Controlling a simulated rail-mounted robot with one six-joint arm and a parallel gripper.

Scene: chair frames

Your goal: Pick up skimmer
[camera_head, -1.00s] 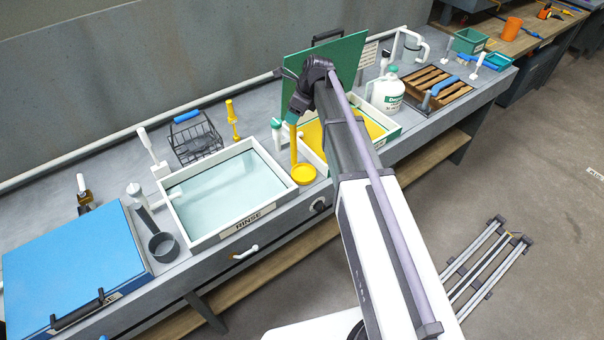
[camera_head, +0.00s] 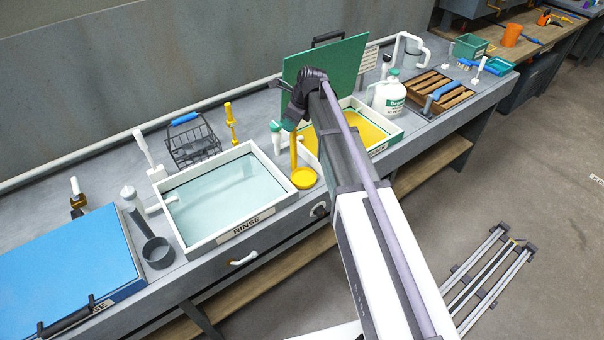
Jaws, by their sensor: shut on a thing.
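The skimmer is a yellow tool with an upright handle and a round shallow pan (camera_head: 304,179) at its lower end. It is at the right end of the rinse tank, beside the tank's front right corner. My gripper (camera_head: 291,124) points down over the top of the handle and is shut on it. The fingertips are small and dark against the green lid, so the exact grip is hard to see. I cannot tell whether the pan touches the bench.
The rinse tank (camera_head: 239,224) stands left of the skimmer. A yellow-filled tank (camera_head: 372,128) with a raised green lid (camera_head: 345,62) is close on the right. A wire basket (camera_head: 193,143), a yellow tool (camera_head: 231,122) and a white-and-green bottle (camera_head: 276,139) stand behind. A blue-lidded tank (camera_head: 60,262) is far left.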

